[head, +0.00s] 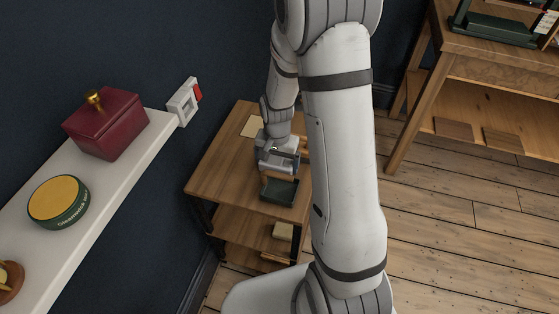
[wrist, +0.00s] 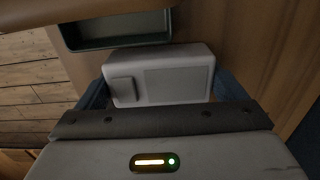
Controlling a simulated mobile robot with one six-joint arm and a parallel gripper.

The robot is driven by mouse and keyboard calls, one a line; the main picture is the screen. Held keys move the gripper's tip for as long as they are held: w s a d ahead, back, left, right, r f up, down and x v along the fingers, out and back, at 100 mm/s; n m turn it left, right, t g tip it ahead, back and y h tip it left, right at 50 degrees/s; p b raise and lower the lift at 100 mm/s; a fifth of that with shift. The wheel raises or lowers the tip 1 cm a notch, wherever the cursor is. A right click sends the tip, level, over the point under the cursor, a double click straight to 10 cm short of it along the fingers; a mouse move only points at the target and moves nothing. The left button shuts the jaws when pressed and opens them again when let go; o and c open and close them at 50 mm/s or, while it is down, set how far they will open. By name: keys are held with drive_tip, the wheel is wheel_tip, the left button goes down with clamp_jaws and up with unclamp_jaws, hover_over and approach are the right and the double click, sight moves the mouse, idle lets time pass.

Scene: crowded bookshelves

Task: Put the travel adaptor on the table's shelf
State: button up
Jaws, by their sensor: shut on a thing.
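The travel adaptor, a pale grey-white block with a raised square on its face (wrist: 160,76), sits between my gripper's two blue fingers in the wrist view. My gripper (wrist: 160,92) is shut on it. In the head view my gripper (head: 279,168) is over the small wooden table (head: 221,165), close to its top. I cannot make out the adaptor there. The table's shelf (head: 240,229) is below the tabletop, partly hidden by the tabletop and my arm.
A dark green tray (head: 279,191) is on the tabletop near my gripper; it also shows in the wrist view (wrist: 118,31). A beige block (head: 283,231) is on the table's shelf. A white wall shelf (head: 112,188) at left holds a red box (head: 107,126) and round tin (head: 57,202).

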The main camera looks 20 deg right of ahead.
drive_tip(key=o, duration=0.6)
drive_tip(key=shift+f, duration=0.15)
drive_tip(key=shift+c, duration=0.2)
drive_tip(key=shift+o, duration=1)
drive_tip(key=shift+s, duration=0.1)
